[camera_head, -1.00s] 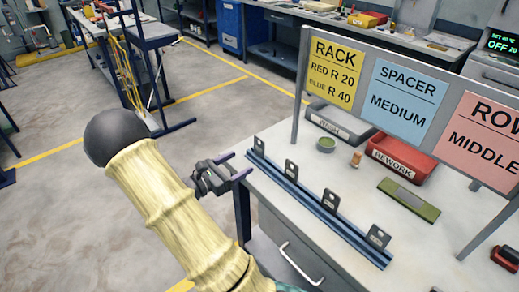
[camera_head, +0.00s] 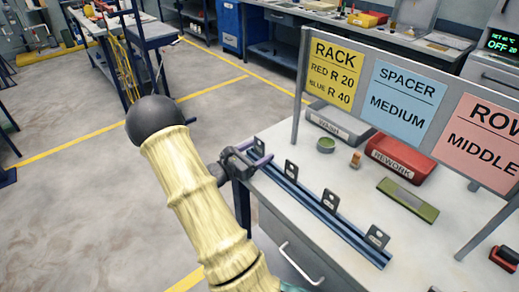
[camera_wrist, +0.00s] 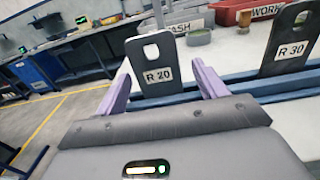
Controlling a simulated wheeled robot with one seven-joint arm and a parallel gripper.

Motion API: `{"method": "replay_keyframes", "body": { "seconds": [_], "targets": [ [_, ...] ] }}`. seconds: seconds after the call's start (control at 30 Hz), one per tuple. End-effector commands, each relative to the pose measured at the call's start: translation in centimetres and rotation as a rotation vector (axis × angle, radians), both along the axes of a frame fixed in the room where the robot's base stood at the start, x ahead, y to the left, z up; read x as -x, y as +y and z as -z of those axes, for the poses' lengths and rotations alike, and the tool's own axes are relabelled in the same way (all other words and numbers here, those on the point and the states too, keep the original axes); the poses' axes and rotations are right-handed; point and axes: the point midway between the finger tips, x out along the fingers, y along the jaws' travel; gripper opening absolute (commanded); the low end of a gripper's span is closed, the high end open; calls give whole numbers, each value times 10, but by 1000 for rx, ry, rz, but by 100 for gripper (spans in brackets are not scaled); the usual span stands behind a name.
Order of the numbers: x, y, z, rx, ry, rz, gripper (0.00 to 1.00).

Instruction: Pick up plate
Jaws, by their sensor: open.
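My gripper (camera_head: 254,157) is open, with its purple fingers at the left end of the blue rail in the head view. In the wrist view, a dark grey plate labelled R 20 (camera_wrist: 151,58) stands upright, framed between the two fingers. It has a slot near its top. I cannot tell whether the fingertips reach past it. A similar plate labelled R 30 (camera_wrist: 291,38) stands to its right. Further plates (camera_head: 330,202) (camera_head: 377,238) stand along the rail (camera_head: 313,200). The leftmost plate is mostly hidden by my gripper in the head view.
A sign stand (camera_head: 400,90) reads rack red R 20, blue R 40, spacer medium, row middle. Open floor lies left.

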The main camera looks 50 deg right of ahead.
Motion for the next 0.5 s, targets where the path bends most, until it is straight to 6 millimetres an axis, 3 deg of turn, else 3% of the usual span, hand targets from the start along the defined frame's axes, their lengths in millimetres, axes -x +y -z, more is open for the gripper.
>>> {"method": "replay_keyframes", "body": {
  "seconds": [0.2, 0.5],
  "targets": [
    [2, -27, 0, 0, 0, 2, 71],
    [2, -29, 0, 0, 0, 0, 71]
  ]
}}
